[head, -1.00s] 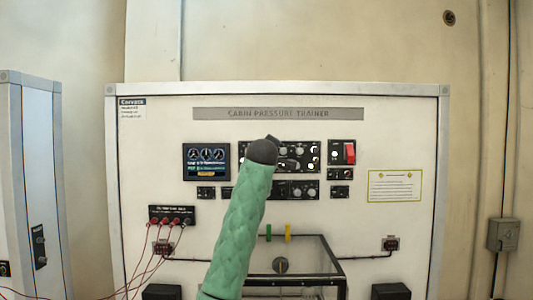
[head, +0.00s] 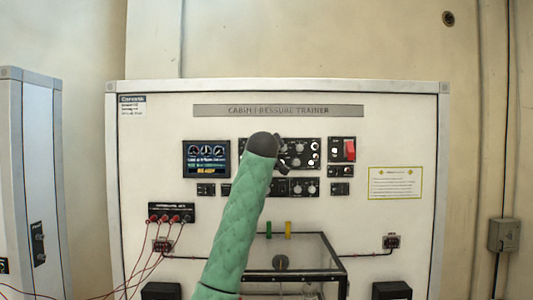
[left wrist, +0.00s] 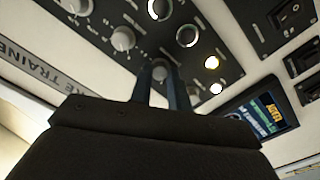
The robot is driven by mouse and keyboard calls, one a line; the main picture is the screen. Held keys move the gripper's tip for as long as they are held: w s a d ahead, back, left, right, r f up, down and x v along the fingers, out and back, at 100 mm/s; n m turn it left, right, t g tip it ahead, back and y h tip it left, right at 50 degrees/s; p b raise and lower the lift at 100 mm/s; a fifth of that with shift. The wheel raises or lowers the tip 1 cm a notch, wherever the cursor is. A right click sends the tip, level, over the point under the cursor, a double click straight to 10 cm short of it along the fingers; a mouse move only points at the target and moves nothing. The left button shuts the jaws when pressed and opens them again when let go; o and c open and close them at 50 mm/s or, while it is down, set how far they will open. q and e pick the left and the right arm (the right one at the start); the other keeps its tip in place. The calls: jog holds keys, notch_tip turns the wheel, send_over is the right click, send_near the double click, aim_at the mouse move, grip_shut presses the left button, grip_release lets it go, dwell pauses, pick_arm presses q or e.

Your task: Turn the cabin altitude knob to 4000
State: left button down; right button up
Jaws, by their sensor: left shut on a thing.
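The trainer's upper knob panel (head: 300,153) is black, with several grey knobs and round lights. My left arm covers its left part in the head view. My left gripper (head: 283,160) is at this panel, its dark fingers showing just right of the wrist. In the left wrist view my left gripper (left wrist: 160,82) has its two fingers shut around a small grey knob (left wrist: 160,72) on the panel. The label and pointer of this knob cannot be read, so its setting cannot be told. My right gripper is not in view.
A blue display (head: 206,158) with dials and a yellow readout is left of the panel. A red switch (head: 349,149) is to the right. Other knobs (left wrist: 123,38) sit close to my fingers. A glass-topped box (head: 300,255) and red cables (head: 150,270) are lower down.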

pick_arm(q)
jog(key=shift+d+f+m+g+y+b, duration=0.15)
jog(key=shift+m+b, duration=0.3)
jog(key=shift+m, duration=1.55)
jog(key=shift+a+r+m+g+y+b, duration=0.15)
jog(key=shift+m+b, duration=0.3)
jog(key=shift+m, duration=1.55)
jog(key=shift+d+f+m+y+b, duration=0.15)
jog(key=shift+m+b, duration=0.3)
jog(key=shift+m, duration=1.55)
jog(key=c, duration=1.5)
grip_release()
jog(key=shift+o, duration=0.9)
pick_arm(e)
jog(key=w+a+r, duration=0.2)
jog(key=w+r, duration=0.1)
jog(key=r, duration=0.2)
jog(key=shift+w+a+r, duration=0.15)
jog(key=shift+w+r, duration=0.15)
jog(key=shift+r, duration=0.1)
